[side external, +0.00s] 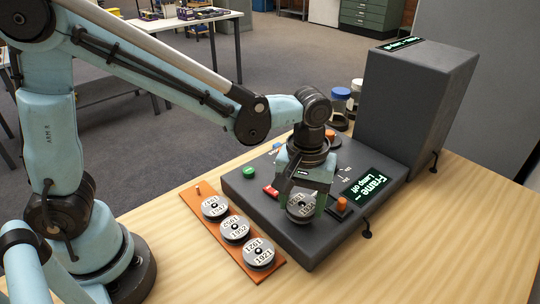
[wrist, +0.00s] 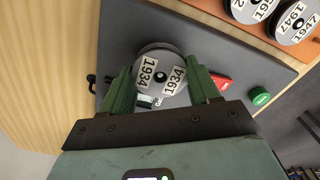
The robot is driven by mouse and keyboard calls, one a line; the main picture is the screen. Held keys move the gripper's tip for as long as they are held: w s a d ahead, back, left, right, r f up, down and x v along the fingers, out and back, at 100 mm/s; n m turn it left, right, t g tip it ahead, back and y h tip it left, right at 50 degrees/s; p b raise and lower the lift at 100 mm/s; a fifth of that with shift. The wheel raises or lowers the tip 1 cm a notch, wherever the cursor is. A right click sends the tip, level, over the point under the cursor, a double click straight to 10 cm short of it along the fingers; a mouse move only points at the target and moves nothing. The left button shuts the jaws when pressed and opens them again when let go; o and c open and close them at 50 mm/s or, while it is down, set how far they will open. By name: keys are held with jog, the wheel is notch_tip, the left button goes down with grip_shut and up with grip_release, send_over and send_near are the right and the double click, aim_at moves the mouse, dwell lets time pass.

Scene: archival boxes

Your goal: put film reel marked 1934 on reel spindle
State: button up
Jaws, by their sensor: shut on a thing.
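The film reel marked 1934 (wrist: 160,76) is a grey disc with a dark hub and two white labels. In the wrist view it lies between the two green fingers of my gripper (wrist: 160,84), which is shut on it. In the side view the reel (side external: 301,207) is at the front part of the dark grey machine, under my gripper (side external: 306,200). I cannot tell whether it touches the machine's top. I cannot make out the reel spindle; the reel and gripper may hide it.
An orange board (side external: 190,197) on the wooden table holds reels marked 1947 (side external: 215,207), 1952 (side external: 235,229) and 1921 (side external: 259,254). The machine (side external: 245,184) has a green button (side external: 250,172), a red part (side external: 271,190), orange knobs and a lit display (side external: 364,189). Its tall housing (side external: 412,110) stands behind right.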

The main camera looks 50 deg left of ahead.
dwell(0.4)
jog(key=shift+f, duration=0.35)
dwell(0.3)
jog(key=o, duration=1.2)
jog(key=shift+c, duration=0.2)
jog(key=shift+r, duration=3.5)
